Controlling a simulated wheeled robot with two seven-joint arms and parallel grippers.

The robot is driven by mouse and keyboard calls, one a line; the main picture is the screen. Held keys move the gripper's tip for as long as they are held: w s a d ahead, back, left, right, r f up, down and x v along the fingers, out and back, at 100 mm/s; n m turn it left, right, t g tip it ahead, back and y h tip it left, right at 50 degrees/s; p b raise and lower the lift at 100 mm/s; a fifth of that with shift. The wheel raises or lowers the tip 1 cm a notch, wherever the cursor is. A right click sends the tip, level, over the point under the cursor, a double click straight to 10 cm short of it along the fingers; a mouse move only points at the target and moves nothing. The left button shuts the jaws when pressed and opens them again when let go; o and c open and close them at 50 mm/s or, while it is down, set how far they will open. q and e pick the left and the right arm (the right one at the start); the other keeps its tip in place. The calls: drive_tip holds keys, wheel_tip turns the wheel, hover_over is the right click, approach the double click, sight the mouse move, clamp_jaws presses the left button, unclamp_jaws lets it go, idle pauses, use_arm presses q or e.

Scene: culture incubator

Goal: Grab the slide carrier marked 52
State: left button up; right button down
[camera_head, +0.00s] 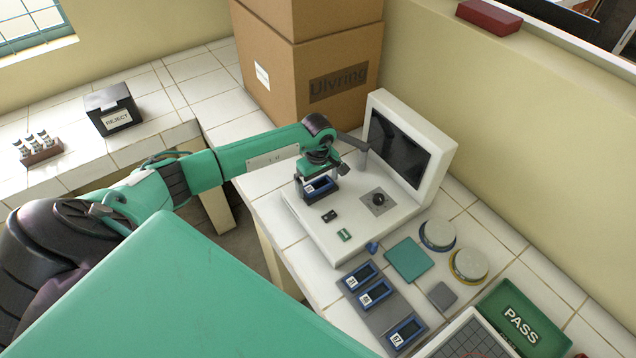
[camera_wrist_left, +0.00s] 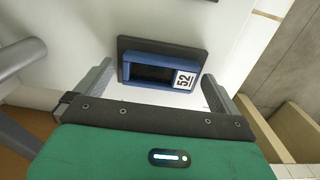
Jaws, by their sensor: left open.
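The slide carrier marked 52 (camera_wrist_left: 140,61) is a blue frame with a dark window and a white number label. It lies on a dark plate on the white instrument, and it also shows in the head view (camera_head: 319,186). My left gripper (camera_head: 318,189) is above the carrier with its fingers apart. In the left wrist view, the fingers of the gripper (camera_wrist_left: 158,80) stand to either side of the carrier, with visible gaps. Nothing is seen held. My right gripper is not in view.
The white instrument (camera_head: 408,205) has a raised screen behind the carrier. A grey rack (camera_head: 378,318) in front holds three more blue carriers. A teal square (camera_head: 406,259), round containers and a green PASS tray (camera_head: 519,325) are to the right. Cardboard boxes (camera_head: 310,75) stand behind.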

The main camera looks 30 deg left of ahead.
use_arm(q)
drive_tip(key=c, duration=0.9)
drive_tip(key=shift+c, duration=0.2)
